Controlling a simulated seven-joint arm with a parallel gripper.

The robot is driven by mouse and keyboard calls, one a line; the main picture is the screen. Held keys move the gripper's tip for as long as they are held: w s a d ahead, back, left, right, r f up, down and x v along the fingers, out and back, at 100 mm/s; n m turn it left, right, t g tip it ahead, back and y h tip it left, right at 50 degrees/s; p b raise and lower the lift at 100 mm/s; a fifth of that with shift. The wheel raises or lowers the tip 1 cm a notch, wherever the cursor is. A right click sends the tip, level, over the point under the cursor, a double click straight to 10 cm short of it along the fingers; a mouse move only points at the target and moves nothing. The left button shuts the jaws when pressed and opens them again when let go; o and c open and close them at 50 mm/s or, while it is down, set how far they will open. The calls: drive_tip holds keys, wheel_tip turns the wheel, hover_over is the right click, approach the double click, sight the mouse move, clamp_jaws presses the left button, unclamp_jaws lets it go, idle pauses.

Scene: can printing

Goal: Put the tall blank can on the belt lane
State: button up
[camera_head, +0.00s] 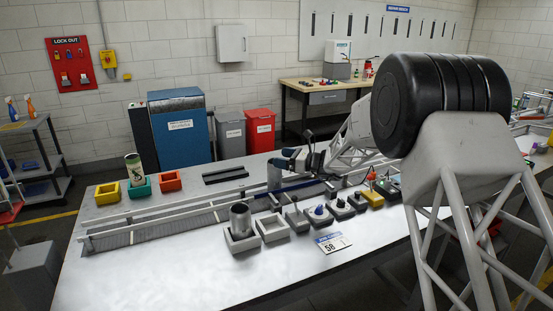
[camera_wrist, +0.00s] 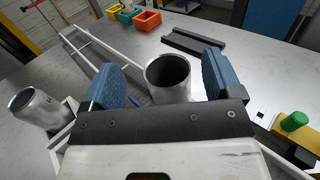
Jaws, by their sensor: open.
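A plain grey metal can (camera_wrist: 168,78) stands upright with its open top showing, between the two blue fingers of my gripper (camera_wrist: 161,70). The fingers are open, with a gap visible on each side of the can. Its lower part is hidden by the gripper body. It appears to be at the belt lane (camera_head: 150,229), a long railed strip on the table. In the head view my gripper (camera_head: 287,165) is over the lane and largely hides that area. A second plain metal can (camera_head: 240,221) stands in a grey square holder; it also shows in the wrist view (camera_wrist: 38,108).
An empty grey holder (camera_head: 272,229) sits beside the filled one, followed by several small blocks with knobs. The table front is mostly clear.

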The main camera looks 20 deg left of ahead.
drive_tip(key=d, duration=0.9)
drive_tip(key=shift+s, duration=0.1)
idle(0.7)
drive_tip(key=s+d+r+n+h, duration=0.45)
drive_tip(key=s+d, duration=0.55)
drive_tip(key=s, duration=0.3)
drive_tip(key=s+d+r+n+h, duration=0.5)
drive_tip(key=s+d, duration=0.5)
drive_tip(key=s, duration=0.4)
drive_tip(key=s+d+f+n+t+h, duration=0.1)
drive_tip(key=s+d+n+h, duration=0.3)
drive_tip(key=s+d, duration=0.7)
drive_tip(key=s+d+f+n+t+h, duration=0.1)
drive_tip(key=s+d+n+h, duration=0.3)
drive_tip(key=s+d, duration=0.7)
drive_tip(key=s+f, duration=0.1)
drive_tip(key=s, duration=0.6)
drive_tip(key=shift+f+t+h, duration=0.25)
drive_tip(key=shift+t+h, duration=0.05)
drive_tip(key=shift+h, duration=0.05)
